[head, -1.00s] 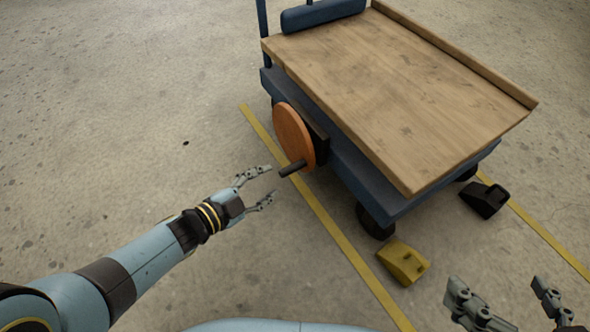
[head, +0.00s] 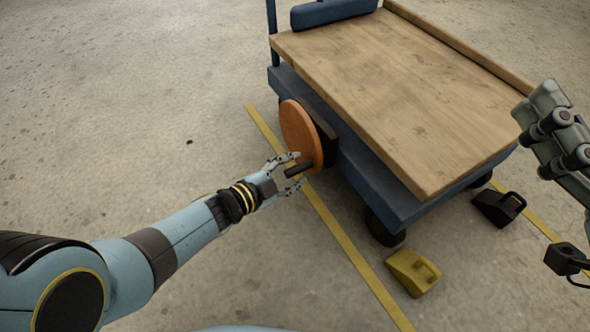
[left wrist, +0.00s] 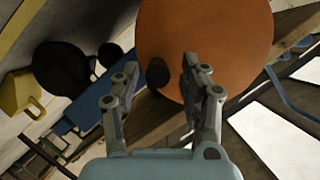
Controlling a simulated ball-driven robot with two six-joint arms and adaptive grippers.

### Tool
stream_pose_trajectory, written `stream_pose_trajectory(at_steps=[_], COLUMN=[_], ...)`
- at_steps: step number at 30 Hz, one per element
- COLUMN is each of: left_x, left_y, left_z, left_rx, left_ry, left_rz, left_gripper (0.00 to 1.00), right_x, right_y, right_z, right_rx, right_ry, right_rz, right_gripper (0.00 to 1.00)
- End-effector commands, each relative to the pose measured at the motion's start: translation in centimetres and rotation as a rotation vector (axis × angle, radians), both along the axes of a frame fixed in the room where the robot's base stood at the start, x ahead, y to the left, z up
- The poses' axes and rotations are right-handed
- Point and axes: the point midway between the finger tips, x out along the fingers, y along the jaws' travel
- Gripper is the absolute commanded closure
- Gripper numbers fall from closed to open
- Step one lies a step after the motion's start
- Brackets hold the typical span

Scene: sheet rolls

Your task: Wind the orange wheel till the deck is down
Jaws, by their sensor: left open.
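The orange wheel (head: 302,133) stands upright on the near side of a blue cart (head: 375,180). Its dark handle (head: 297,171) sticks out from the lower part of the disc toward me. The wooden deck (head: 410,90) lies above the blue frame of the cart. My left gripper (head: 299,168) is open, with its fingertips on either side of the handle. In the left wrist view the handle (left wrist: 157,73) shows between the open fingers, in front of the orange disc (left wrist: 205,40). My right gripper (head: 545,110) is raised at the right edge, seen from the side.
A yellow wheel chock (head: 412,272) and a black chock (head: 498,207) lie on the floor by the cart's near wheels. Yellow lines (head: 340,237) run along the concrete floor. The floor left of the cart is clear.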

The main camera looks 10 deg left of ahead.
Motion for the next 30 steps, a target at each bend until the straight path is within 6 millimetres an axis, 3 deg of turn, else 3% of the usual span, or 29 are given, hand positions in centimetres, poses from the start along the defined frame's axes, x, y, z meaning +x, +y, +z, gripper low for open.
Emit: stream_pose_trajectory(at_steps=[7, 17, 27, 30], left_x=[0.7, 0.8, 0.9, 0.9], left_y=[-0.6, -0.7, -0.6, -0.6], left_z=[-0.3, -0.2, -0.2, -0.2], left_rx=[-0.001, -0.002, -0.001, -0.001], left_ry=[0.0, -0.001, -0.002, -0.003], left_rz=[0.0, 0.0, 0.001, 0.001], left_gripper=[0.56, 0.56, 0.98, 1.0], right_x=[0.2, 0.1, 0.2, 0.2], right_y=[0.3, 0.4, 0.4, 0.4], right_z=[2.9, 3.5, 3.5, 3.5], right_rx=[0.0, 0.0, 0.0, 0.0], right_ry=[-0.128, -0.149, -0.148, -0.148], right_rz=[0.017, 0.019, 0.019, 0.019], right_gripper=[0.05, 0.05, 0.05, 0.05])
